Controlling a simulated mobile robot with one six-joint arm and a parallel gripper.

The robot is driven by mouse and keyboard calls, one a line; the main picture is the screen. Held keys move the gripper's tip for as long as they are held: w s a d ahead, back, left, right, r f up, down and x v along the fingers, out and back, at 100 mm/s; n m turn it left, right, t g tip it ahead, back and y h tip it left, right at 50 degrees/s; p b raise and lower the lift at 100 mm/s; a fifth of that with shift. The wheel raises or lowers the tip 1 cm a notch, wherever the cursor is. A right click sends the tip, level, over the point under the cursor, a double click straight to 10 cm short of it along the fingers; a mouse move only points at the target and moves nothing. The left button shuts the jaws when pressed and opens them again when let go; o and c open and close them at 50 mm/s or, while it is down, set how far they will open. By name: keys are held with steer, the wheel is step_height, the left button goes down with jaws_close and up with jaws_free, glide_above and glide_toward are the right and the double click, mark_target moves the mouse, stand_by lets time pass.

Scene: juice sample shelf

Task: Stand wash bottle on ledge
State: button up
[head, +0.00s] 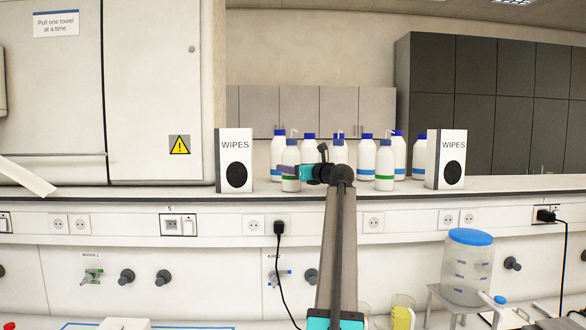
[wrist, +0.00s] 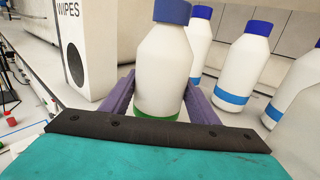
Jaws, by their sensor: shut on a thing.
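My gripper (head: 290,170) is shut on a white bottle (head: 290,185) with a green band, at the left of the bottle group on the ledge (head: 200,196). The wrist view shows the bottle (wrist: 160,66) upright between the purple fingers of my gripper (wrist: 158,98), with its blue cap cut off by the top edge. The fingers grip it low, near the green band. Its base is at about the height of the ledge top; I cannot tell whether it touches. A second green-banded white bottle (head: 384,162) stands at the right of the group.
Several blue-banded bottles (head: 367,158) stand behind and to the right of the held one. A wipes box (head: 234,160) stands close on the left, another wipes box (head: 446,160) on the right. A blue-lidded container (head: 468,268) stands on a stool in front.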

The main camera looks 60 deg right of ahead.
steer(key=o, duration=1.4)
steer(key=shift+s, duration=0.1)
steer(key=b+v, duration=0.3)
steer(key=v, duration=0.9)
steer(key=shift+b, duration=0.35)
steer(key=shift+r, duration=0.1)
